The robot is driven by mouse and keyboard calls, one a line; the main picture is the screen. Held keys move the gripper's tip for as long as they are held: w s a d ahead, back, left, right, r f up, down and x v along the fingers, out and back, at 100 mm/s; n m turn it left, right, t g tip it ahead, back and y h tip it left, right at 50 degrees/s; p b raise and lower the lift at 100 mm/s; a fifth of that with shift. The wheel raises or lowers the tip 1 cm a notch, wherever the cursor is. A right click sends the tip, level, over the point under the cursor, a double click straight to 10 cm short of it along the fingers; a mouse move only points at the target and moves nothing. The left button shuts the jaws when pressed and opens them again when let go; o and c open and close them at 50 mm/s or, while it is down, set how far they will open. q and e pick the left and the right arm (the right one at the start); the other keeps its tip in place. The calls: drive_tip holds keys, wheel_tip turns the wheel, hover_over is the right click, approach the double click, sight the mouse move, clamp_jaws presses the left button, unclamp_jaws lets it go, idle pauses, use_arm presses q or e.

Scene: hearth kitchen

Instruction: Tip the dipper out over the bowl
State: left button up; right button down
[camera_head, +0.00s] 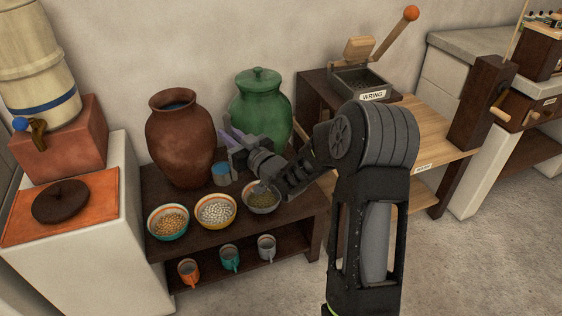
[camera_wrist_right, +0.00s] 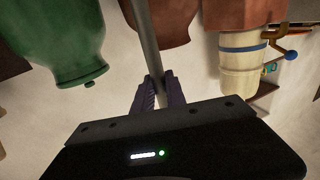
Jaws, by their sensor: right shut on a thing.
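My right gripper (camera_head: 232,140) is shut on the thin grey handle of the dipper. The handle shows between the purple fingers in the right wrist view (camera_wrist_right: 147,45). In the head view a small grey-blue cup (camera_head: 221,174), seemingly the dipper's cup, is just below the gripper, behind the bowls. I cannot tell whether it hangs clear or touches the shelf top. Three bowls stand in a row in front: a teal bowl (camera_head: 168,237) of yellowish grains, an orange-rimmed bowl (camera_head: 216,225) of white beans, and a grey bowl (camera_head: 262,208) of greenish grains, partly behind my arm. My left gripper is out of view.
A brown jar (camera_head: 181,140) with blue inside and a lidded green jar (camera_head: 262,103) stand behind on the dark shelf (camera_head: 312,210). Several mugs are on the lower shelf. A dispenser (camera_head: 40,75) is at left, a wringer box (camera_head: 362,80) at right.

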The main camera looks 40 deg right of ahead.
use_arm(q)
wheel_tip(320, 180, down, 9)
drive_tip(key=b, duration=0.6)
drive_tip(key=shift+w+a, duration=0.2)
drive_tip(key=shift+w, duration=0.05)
use_arm(e)
drive_tip(key=s+d+f, duration=0.2)
drive_tip(key=d, duration=0.5)
drive_tip(key=s+d+f+m+h, duration=0.1)
drive_tip(key=s+d+f, duration=0.1)
drive_tip(key=d, duration=0.5)
drive_tip(key=shift+s+d+f, duration=0.2)
drive_tip(key=shift+d+f, duration=0.15)
drive_tip(key=shift+f, duration=0.5)
use_arm(q)
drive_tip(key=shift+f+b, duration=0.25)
drive_tip(key=shift+b, duration=0.1)
use_arm(e)
drive_tip(key=shift+f, duration=0.2)
